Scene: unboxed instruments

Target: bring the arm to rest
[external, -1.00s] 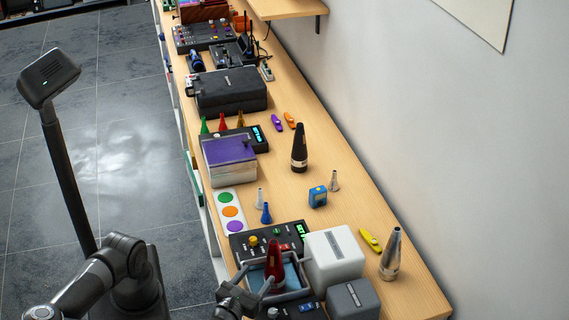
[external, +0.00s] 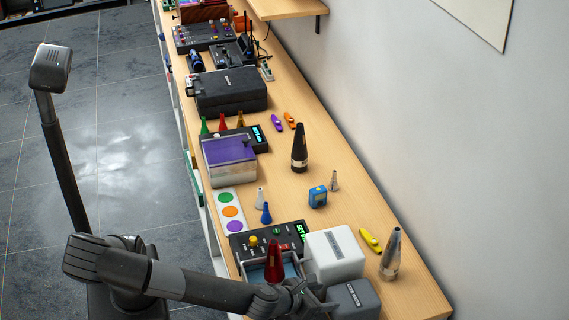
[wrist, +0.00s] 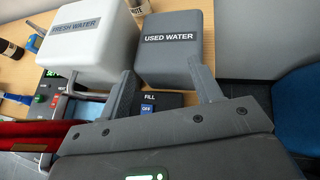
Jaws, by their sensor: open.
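My gripper (external: 304,299) is low in the external view, at the near end of the bench beside the grey box. Its two fingers (wrist: 166,76) are spread apart with nothing between them in the wrist view. Beyond them are the white box (wrist: 82,40) labelled FRESH WATER and the grey box (wrist: 172,48) labelled USED WATER. A red cone (external: 274,262) stands upright in a grey tray (external: 250,272) just left of my gripper, apart from the fingers. A blurred red shape (wrist: 30,134) shows at the left of the wrist view. My forearm hides part of the tray.
A black control panel (external: 270,241) lies behind the tray. A silver-grey cone (external: 391,255) and a yellow kazoo (external: 370,240) stand or lie to the right. A FILL switch (wrist: 148,109) is below the fingers. Open floor (external: 130,160) lies left of the bench.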

